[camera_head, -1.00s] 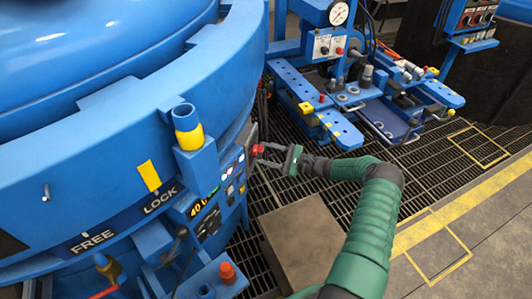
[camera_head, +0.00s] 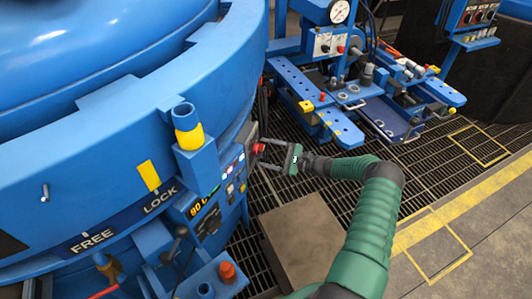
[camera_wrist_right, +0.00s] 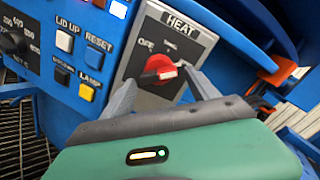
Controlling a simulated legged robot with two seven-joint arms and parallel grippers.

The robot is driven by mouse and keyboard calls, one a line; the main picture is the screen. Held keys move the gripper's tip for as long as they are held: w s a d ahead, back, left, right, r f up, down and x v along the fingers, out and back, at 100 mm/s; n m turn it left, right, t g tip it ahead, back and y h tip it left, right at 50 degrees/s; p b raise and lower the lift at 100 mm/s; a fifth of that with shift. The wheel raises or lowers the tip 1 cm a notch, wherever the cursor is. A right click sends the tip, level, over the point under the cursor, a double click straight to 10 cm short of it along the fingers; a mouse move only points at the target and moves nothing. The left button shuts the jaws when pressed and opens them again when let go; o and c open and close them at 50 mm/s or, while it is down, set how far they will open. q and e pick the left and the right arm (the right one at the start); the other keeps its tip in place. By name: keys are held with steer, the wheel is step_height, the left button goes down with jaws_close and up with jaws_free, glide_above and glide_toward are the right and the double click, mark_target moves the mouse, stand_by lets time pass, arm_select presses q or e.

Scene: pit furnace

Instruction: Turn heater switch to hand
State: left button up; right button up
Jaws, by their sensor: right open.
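The heater switch is a red knob (camera_wrist_right: 158,66) on a grey plate (camera_wrist_right: 187,28) marked HEAT, with OFF at its upper left and another, hard-to-read label at its upper right. In the head view the red knob (camera_head: 257,149) sticks out from the side of the blue furnace panel. My right gripper (camera_wrist_right: 166,88) is open, with one finger on each side of the knob. In the head view the right gripper (camera_head: 267,154) reaches the knob from the right. I cannot tell whether the fingers touch it. My left gripper is not in view.
LID UP (camera_wrist_right: 65,38), RESET (camera_wrist_right: 98,43) and LAMP (camera_wrist_right: 91,60) buttons sit left of the switch. The blue furnace rim (camera_head: 110,130) and a yellow-banded post (camera_head: 188,130) stand close by. A grey box (camera_head: 300,240) lies below my right forearm.

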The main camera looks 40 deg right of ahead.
steer(key=shift+s+r, duration=0.1)
steer(key=p+v, duration=0.1)
steer(key=v, duration=1.5)
steer(key=shift+s+d, duration=0.25)
steer(key=shift+w+a, duration=0.1)
steer(key=w+a+n+g+y, duration=0.1)
steer(key=w+a+n+g, duration=0.1)
steer(key=a+g, duration=0.3)
steer(key=w+a+n+g+y, duration=0.1)
steer(key=w+a+n+g, duration=0.15)
steer(key=a, duration=0.45)
steer(key=s+a+n+g+h, duration=0.2)
steer(key=a+n+g+h, duration=0.15)
steer(key=a, duration=0.45)
steer(key=s+a+n+g+h, duration=0.2)
steer(key=a+n+g, duration=0.3)
steer(key=a, duration=0.3)
steer(key=s+a+r+n+t+h, duration=0.3)
steer(key=s+a+r+n+h, duration=0.2)
steer(key=s+a+r+n, duration=0.3)
step_height(320, 180, up, 18)
steer(key=n+p, duration=0.1)
steer(key=p, duration=1.8)
steer(key=shift+w+a, duration=0.35)
steer(key=shift+w, duration=0.1)
